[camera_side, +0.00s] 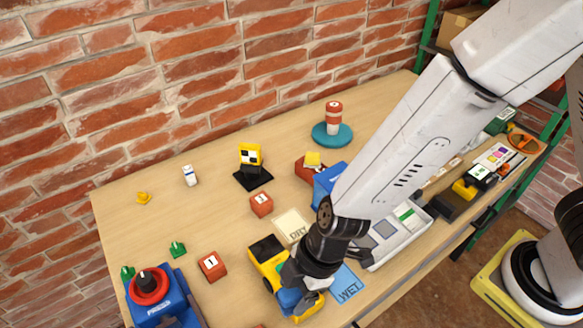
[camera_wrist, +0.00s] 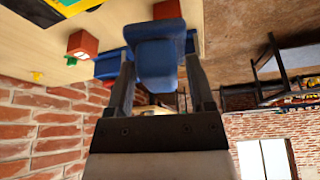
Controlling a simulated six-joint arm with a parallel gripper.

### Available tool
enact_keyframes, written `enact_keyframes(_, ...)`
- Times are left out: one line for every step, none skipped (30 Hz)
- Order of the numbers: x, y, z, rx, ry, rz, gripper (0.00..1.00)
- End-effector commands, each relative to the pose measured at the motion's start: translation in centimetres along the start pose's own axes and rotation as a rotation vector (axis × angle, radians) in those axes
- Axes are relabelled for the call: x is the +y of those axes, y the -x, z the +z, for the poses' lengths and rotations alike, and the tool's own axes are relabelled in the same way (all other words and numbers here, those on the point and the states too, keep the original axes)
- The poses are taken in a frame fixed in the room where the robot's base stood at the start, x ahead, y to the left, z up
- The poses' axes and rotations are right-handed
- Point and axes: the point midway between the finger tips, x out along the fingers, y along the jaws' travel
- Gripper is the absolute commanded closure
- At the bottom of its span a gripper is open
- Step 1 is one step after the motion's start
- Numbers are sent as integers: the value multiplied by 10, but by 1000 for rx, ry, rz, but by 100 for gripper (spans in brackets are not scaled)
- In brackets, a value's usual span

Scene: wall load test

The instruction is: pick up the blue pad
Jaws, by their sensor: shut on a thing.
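A blue pad (camera_wrist: 157,62) with a rounded body sits between the two fingers of my gripper (camera_wrist: 160,82) in the wrist view, and both fingers touch its sides. In the side view my gripper (camera_side: 300,290) is low at the front of the table, beside a yellow toy truck (camera_side: 268,262). A blue piece (camera_side: 287,299) shows there under the dark wrist, partly hidden. I cannot tell how high the pad is above the table.
A blue WET mat (camera_side: 347,284) and a pale DRY mat (camera_side: 292,225) lie near my gripper. Numbered red blocks (camera_side: 212,266) stand on the table (camera_side: 140,220). A blue base with a red ring (camera_side: 148,287) is at front left. A brick wall (camera_side: 150,80) closes the back.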

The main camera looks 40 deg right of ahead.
Motion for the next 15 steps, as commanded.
enact_keyframes(-3,4,2,1,1,1,89)
enact_keyframes(-4,5,3,1,1,1,89)
enact_keyframes(-6,7,5,1,0,1,89)
enact_keyframes(-7,8,6,1,0,1,89)
enact_keyframes(-8,9,7,1,0,1,89)
enact_keyframes(-9,10,8,0,0,0,89)
enact_keyframes(-10,11,8,0,1,1,89)
enact_keyframes(-10,12,9,1,1,1,89)
enact_keyframes(-11,12,9,1,1,1,89)
enact_keyframes(-11,13,9,1,1,1,89)
enact_keyframes(-11,13,10,1,1,1,89)
enact_keyframes(-11,13,10,1,1,1,89)
enact_keyframes(-12,13,10,1,1,1,89)
enact_keyframes(-12,13,10,1,1,1,89)
enact_keyframes(-12,13,10,1,1,1,89)
